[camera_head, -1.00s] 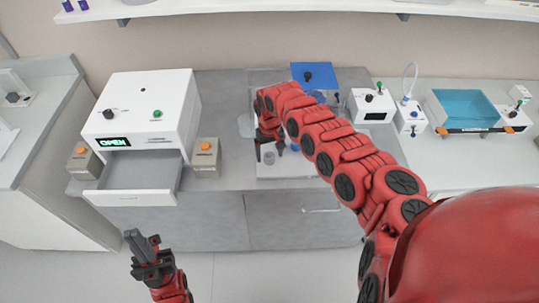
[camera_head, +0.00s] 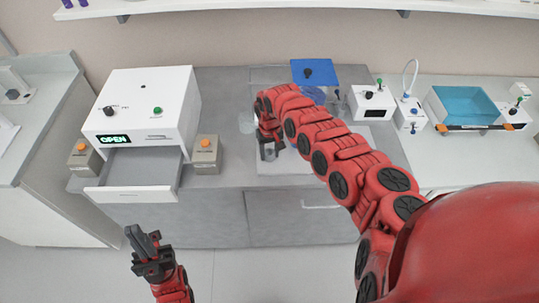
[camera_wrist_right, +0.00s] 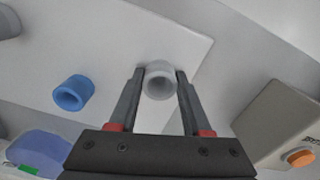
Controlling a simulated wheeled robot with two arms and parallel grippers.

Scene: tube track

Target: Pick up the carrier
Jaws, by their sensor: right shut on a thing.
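The carrier, a small grey hollow cylinder (camera_wrist_right: 160,82), stands between the fingertips of my right gripper (camera_wrist_right: 159,88) in the right wrist view. Both fingers lie against its sides, and its open end faces the camera. In the head view my right gripper (camera_head: 270,145) is low over the bench, and its fingers largely hide the carrier. My left gripper (camera_head: 143,243) hangs in front of the bench, apart from everything; its finger gap is unclear.
A blue cylinder (camera_wrist_right: 73,93) stands left of the carrier in the wrist view, on the same pale board (camera_wrist_right: 110,40). A white machine (camera_head: 140,100) with an open drawer (camera_head: 130,190) and a box with an orange button (camera_head: 206,155) stand left of my right gripper.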

